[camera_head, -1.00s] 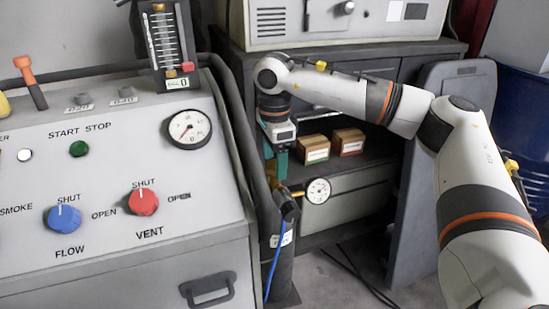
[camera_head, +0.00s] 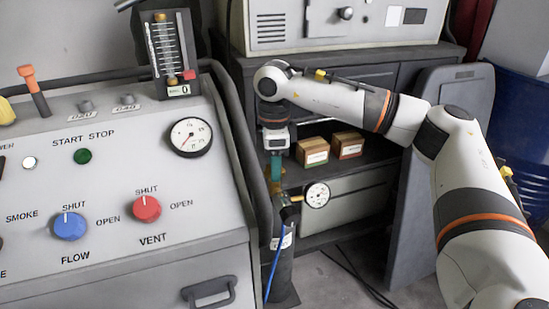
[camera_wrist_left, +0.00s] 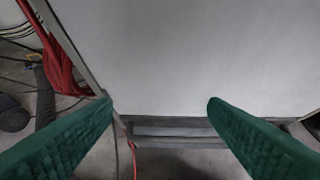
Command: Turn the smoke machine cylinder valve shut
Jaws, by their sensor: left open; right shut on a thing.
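The dark gas cylinder (camera_head: 280,268) stands upright beside the console in the head view, with a brass valve (camera_head: 291,198) and a round white gauge (camera_head: 317,195) at its top. My right gripper (camera_head: 277,178) points down above the cylinder top, its green fingers seen edge-on. It is shut on the valve's handle, which is mostly hidden by the fingers and the console rail. My left gripper (camera_wrist_left: 160,102) shows in the left wrist view, open and empty, with its two green fingers wide apart in front of a pale panel.
The console (camera_head: 115,190) with a blue flow knob (camera_head: 69,226) and red vent knob (camera_head: 146,208) fills the left. Two small boxes (camera_head: 313,152) sit on the shelf behind. A blue hose (camera_head: 274,262) hangs along the cylinder. Red cables (camera_wrist_left: 58,62) lie near the left gripper.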

